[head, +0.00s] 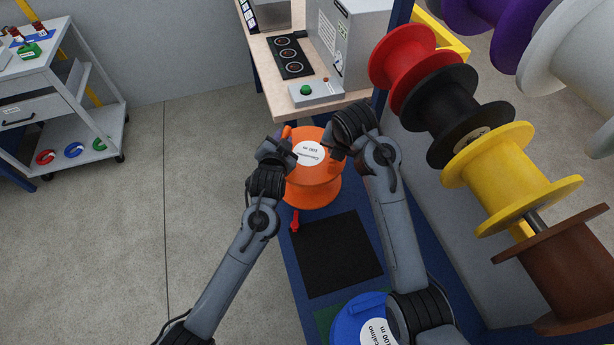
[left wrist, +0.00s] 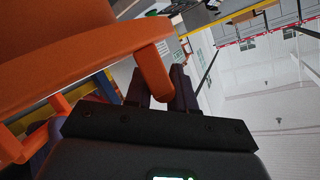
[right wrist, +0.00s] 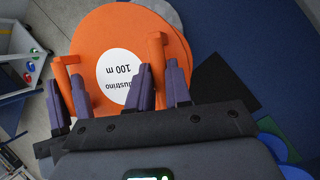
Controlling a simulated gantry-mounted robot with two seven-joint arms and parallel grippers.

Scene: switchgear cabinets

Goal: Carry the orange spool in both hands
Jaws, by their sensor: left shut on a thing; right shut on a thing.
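The orange spool (head: 316,186) is between my two arms in the head view, its white 100 m label facing up. My left gripper (head: 284,148) is shut on an orange handle at the spool's left side. In the left wrist view that handle (left wrist: 154,72) runs down between the dark fingers. My right gripper (head: 336,150) is shut on the handle at the right side. In the right wrist view this handle (right wrist: 157,58) stands between the fingers, with the spool's top (right wrist: 103,35) behind. I cannot tell whether the spool's underside touches anything.
A black mat (head: 338,254) lies on the blue surface (head: 296,277), with a blue spool (head: 350,318) nearer me. A workbench (head: 267,62) stands beyond the orange spool. Racked spools, including a yellow one (head: 500,180), overhang the right. Open floor (head: 200,200) lies left, with a cart (head: 85,95) farther back.

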